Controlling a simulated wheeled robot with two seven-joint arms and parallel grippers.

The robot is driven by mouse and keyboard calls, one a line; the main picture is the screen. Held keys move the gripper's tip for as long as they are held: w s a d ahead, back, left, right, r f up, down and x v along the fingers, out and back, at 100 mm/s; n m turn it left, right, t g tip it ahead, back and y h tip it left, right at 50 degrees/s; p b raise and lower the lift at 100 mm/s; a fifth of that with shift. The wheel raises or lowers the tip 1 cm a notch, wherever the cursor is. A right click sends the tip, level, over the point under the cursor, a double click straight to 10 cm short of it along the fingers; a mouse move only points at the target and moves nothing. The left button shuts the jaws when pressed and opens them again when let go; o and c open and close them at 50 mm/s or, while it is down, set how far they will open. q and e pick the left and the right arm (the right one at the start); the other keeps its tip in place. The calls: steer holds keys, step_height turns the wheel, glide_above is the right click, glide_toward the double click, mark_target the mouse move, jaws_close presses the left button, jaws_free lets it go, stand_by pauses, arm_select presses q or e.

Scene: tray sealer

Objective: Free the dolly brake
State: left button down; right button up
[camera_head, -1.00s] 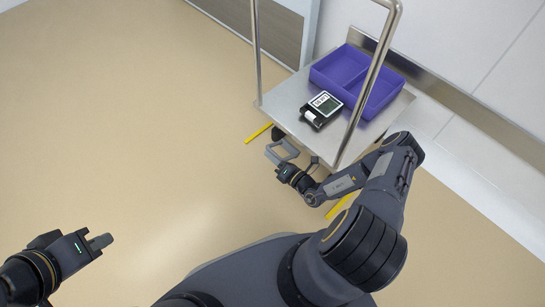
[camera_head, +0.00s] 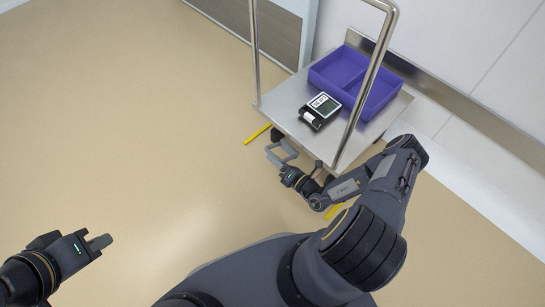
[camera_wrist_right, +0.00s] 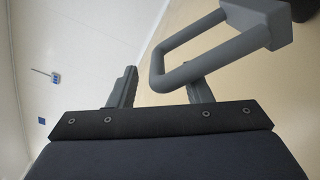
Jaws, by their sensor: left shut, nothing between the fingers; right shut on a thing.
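The dolly is a steel cart with a flat deck (camera_head: 285,103) and a tall tubular handle (camera_head: 366,85). A grey loop-shaped lever (camera_head: 281,152) sticks out low at its near left side; I take it for the brake lever. It also shows large in the right wrist view (camera_wrist_right: 183,38). My right gripper (camera_head: 283,168) is at the near end of this loop, below deck level, and is shut on it. In the right wrist view its fingers (camera_wrist_right: 160,90) stand on either side of the loop's near end. My left gripper (camera_head: 104,242) is shut and empty, over open floor.
Yellow floor marks (camera_head: 257,134) lie beside the cart. A wall with a metal rail (camera_head: 450,103) runs behind. The floor at left is clear.

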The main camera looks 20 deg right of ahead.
steer(key=v, duration=0.6)
steer(key=shift+p, duration=0.4)
steer(key=shift+a, duration=0.15)
steer(key=shift+s, duration=0.1)
